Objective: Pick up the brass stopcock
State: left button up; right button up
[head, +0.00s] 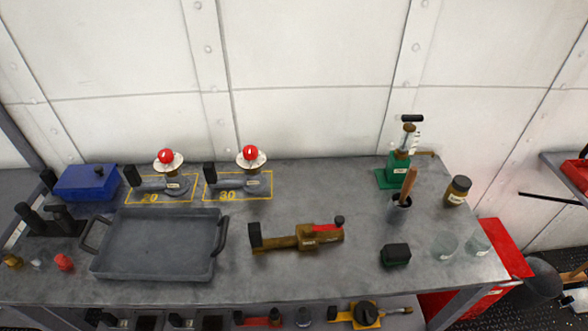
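A long brass fitting (297,241) with a black end at the left, a red lever and a dark knob at the right lies on the grey workbench (345,275), right of the tray. It looks most like the brass stopcock, but its label is too small to read. Nothing covers it. A much smaller brass piece (12,261) sits at the bench's far left edge. Neither of my grippers is in the head view.
A grey two-handled tray (160,276) is close on the left. Two red-knobbed devices (166,157) (250,154) stand behind, by marks 20 and 30. A green pump (390,178), dark pot (398,213), black-green block (395,255) and jars (457,191) are right. Bench in front is clear.

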aim_at(304, 241)
jog(key=j+z, duration=0.15)
jog(key=j, duration=0.3)
jog(key=k+j+z, duration=0.2)
jog(key=j, duration=0.2)
jog(key=j+z, duration=0.15)
jog(key=j, duration=0.3)
jog(key=k+j+z, duration=0.15)
jog(key=j, duration=0.25)
